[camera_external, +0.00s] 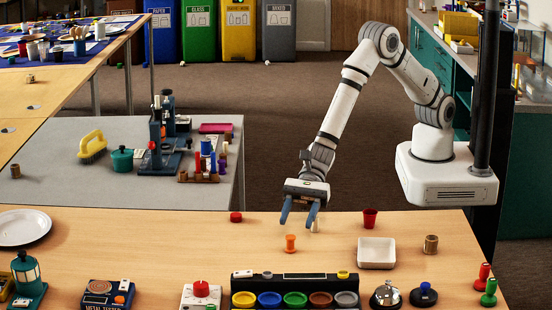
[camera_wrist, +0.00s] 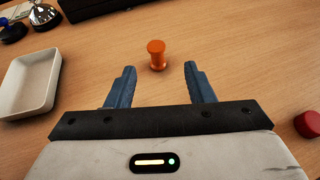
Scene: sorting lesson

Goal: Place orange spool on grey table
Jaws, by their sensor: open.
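The orange spool (camera_external: 290,243) stands upright on the wooden table in the external view. It also shows in the wrist view (camera_wrist: 156,55), ahead of the fingertips and between their lines. My gripper (camera_external: 299,222) is open and empty, with blue fingers; in the wrist view its fingertips (camera_wrist: 160,70) are spread apart, clear of the spool. The grey table (camera_external: 85,192) stands at the left behind the wooden table, holding a yellow brush, a green pot, a dark press and a rack of coloured pieces. Its front left part is mostly bare.
A small tan piece (camera_external: 315,225) stands close by my gripper. A red cylinder (camera_external: 236,217) lies left. A row of coloured bowls (camera_external: 295,299) lines the front.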

